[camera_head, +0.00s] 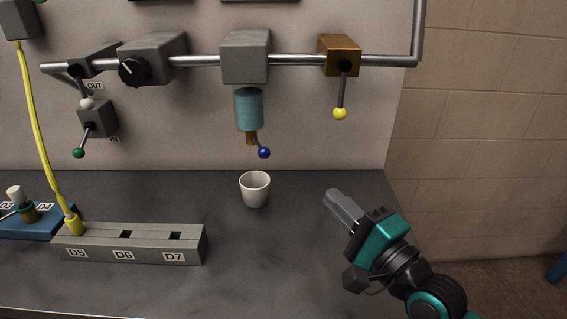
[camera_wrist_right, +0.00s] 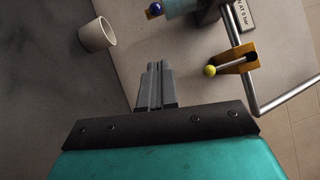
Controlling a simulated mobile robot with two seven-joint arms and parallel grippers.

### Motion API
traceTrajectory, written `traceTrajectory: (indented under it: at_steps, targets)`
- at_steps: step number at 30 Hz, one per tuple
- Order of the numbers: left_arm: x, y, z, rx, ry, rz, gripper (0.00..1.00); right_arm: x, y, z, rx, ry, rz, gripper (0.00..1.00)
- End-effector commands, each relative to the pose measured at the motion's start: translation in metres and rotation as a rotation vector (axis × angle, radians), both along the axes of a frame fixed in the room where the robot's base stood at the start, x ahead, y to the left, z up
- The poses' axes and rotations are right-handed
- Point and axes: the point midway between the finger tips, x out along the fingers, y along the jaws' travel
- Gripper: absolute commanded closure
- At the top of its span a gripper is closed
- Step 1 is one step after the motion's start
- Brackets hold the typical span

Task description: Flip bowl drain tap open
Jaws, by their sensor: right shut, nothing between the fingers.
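The filter bowl (camera_head: 249,108) is a blue-grey cylinder hanging under a grey block (camera_head: 245,58) on the pipe. Below it is a brass drain tap (camera_head: 251,138) with a short lever ending in a blue ball (camera_head: 264,153), angled down to the right. The blue ball also shows at the top of the right wrist view (camera_wrist_right: 155,9). A white cup (camera_head: 255,189) stands on the bench below the tap. My right gripper (camera_head: 332,196) is shut and empty, right of the cup and below and right of the blue ball, touching neither. My left gripper is not in view.
A brass valve (camera_head: 340,55) with a yellow-ball lever (camera_head: 339,113) hangs on the pipe to the right. Left are a dial block (camera_head: 152,60), a green-ball lever (camera_head: 79,152) and a yellow hose (camera_head: 37,130) into a grey socket block (camera_head: 130,245). Bench around the cup is clear.

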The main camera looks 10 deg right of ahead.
Motion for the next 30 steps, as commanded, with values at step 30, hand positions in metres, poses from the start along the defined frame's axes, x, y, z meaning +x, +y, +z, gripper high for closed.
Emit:
traceTrajectory:
  at_steps: [30]
  targets:
    - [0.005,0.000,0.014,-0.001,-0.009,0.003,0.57,0.100,0.071,0.021,0.000,0.000,0.001,1.00]
